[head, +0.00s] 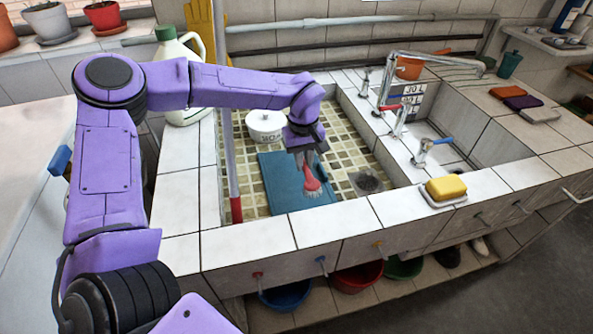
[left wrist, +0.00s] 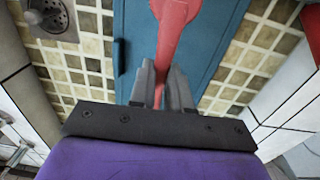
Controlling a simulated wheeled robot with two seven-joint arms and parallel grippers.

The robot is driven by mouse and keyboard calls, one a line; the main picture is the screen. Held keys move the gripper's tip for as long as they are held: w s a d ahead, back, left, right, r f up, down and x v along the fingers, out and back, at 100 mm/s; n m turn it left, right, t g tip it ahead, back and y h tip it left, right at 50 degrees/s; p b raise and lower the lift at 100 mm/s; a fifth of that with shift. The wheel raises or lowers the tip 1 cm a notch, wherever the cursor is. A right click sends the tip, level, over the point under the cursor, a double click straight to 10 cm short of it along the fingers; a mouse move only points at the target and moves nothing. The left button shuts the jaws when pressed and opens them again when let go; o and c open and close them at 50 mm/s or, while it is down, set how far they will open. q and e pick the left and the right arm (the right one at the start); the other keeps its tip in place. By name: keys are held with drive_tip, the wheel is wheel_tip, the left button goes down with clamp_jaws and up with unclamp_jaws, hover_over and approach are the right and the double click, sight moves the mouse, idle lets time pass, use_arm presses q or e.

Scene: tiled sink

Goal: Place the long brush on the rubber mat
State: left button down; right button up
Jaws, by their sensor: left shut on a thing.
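The red brush (head: 311,178) with pale bristles hangs from my left gripper (head: 304,156), bristle end down and toward the front right. The blue rubber mat (head: 276,187) lies flat on the tiled floor of the left basin, and the brush is over its right part. I cannot tell whether the bristles touch the mat. In the left wrist view my gripper (left wrist: 163,90) is shut on the red brush handle (left wrist: 176,28), with the blue mat (left wrist: 207,35) behind it. My right gripper is not in view.
A white lidded pot (head: 265,127) stands behind the mat. A drain (head: 367,182) is to its right. The basin's front ledge (head: 330,219) and a metal pole (head: 228,150) at the left border the space. A yellow sponge (head: 446,187) sits on the front right ledge.

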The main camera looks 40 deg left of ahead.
use_arm(q)
drive_tip(key=shift+s+a+f, duration=0.15)
drive_tip(key=shift+a+f, duration=0.15)
drive_tip(key=shift+f, duration=0.05)
drive_tip(key=f, duration=0.1)
drive_tip(key=a+f, duration=0.1)
drive_tip(key=f, duration=0.2)
drive_tip(key=shift+a+f, duration=0.25)
drive_tip(key=shift+f, duration=0.05)
drive_tip(key=shift+d+f, duration=0.1)
drive_tip(key=shift+f, duration=0.1)
drive_tip(key=shift+f, duration=0.15)
drive_tip(key=c, duration=1.1)
unclamp_jaws()
wheel_tip(320, 180, up, 12)
drive_tip(key=shift+r, duration=0.2)
